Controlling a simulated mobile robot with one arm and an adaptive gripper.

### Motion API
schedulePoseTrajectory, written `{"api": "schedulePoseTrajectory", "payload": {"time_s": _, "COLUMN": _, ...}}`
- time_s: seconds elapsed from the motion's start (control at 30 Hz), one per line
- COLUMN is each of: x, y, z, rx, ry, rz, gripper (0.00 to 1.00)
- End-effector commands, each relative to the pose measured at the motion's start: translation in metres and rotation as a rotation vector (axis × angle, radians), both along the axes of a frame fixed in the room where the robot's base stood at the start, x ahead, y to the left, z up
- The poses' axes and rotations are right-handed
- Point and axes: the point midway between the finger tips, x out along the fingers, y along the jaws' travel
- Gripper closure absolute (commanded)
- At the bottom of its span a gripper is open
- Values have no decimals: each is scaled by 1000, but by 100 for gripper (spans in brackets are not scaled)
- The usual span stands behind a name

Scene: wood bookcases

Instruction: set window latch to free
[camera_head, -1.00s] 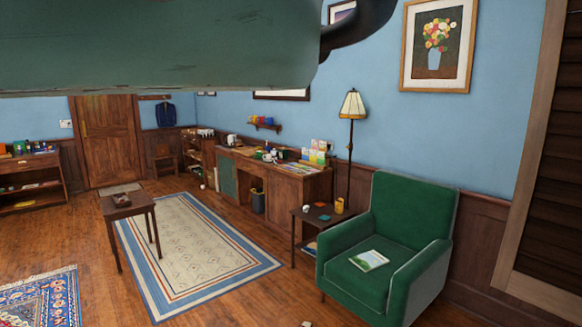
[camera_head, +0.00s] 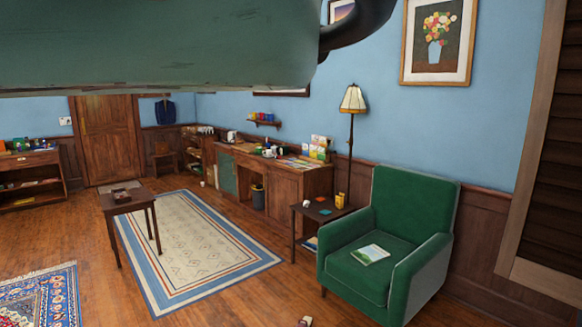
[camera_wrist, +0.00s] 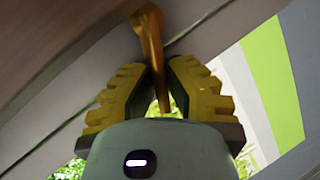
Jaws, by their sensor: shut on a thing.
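The window latch (camera_wrist: 151,40) is a brass-coloured lever in the wrist view. It hangs from the wooden window frame (camera_wrist: 60,45) and runs down between the fingers of my gripper (camera_wrist: 160,80). My gripper has ridged yellow pads and is shut on the latch's lower part. The pads hide part of the lever, and its mount is only partly in view. Neither the latch nor my gripper shows in the head view.
A green armchair (camera_head: 385,205) stands at the right, near a side table (camera_head: 300,212) and a floor lamp (camera_head: 352,105). A small wooden table (camera_head: 125,200) stands by a pale rug (camera_head: 200,250). Open floor (camera_head: 190,312) lies in front.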

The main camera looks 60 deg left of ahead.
Motion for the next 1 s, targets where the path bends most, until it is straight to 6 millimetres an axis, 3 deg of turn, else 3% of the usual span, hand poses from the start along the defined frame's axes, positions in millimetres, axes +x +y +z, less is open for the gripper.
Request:
{"api": "schedulePoseTrajectory", "payload": {"time_s": 0.43, "x": -5, "y": -1, "z": 11, "rx": 20, "ry": -272, "rz": -4, "gripper": 100}}
{"api": "schedulePoseTrajectory", "payload": {"time_s": 1.0, "x": -7, "y": -2, "z": 15, "rx": 25, "ry": -325, "rz": -6, "gripper": 100}}
